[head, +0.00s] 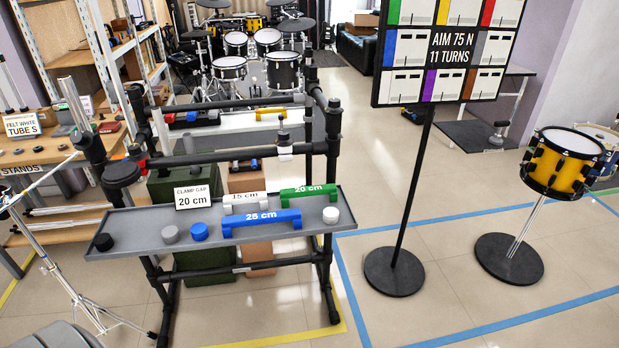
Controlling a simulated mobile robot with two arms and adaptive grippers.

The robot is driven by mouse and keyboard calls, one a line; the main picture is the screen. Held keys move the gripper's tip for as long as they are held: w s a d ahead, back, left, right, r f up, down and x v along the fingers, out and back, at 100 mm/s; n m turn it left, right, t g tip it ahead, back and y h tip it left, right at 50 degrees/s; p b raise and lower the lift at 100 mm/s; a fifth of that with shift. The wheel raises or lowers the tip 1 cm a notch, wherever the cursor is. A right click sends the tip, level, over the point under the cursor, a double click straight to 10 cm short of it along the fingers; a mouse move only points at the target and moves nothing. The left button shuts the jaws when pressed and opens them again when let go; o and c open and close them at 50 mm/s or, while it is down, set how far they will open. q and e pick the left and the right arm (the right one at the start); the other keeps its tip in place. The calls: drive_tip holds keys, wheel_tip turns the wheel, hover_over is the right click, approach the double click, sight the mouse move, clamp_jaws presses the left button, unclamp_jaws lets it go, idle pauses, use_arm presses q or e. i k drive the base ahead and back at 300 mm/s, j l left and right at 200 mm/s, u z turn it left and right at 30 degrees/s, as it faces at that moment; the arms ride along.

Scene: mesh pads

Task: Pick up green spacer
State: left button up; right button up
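The green spacer (308,195) is a green bar marked "20 cm". It lies on the grey tray (140,243) of a black tube rack, towards the tray's right end. A blue spacer (261,220) marked "25 cm" lies in front of it and to its left. A white spacer (245,200) marked "15 cm" lies to its left, partly behind the blue one. A sign (192,197) at the tray's back reads "CLAMP GAP 20 cm". Neither of my grippers shows in the head view.
Black, grey, blue and white round pieces (170,234) sit along the tray. A black sign stand (394,271) and a yellow drum (564,163) stand to the right. A wooden shelf (60,236) and a chrome stand (75,298) are at left. Floor at the lower right is clear.

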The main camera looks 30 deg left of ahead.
sight(331, 188)
drive_tip(key=k+j+u, duration=0.1)
drive_tip(key=u, duration=0.8)
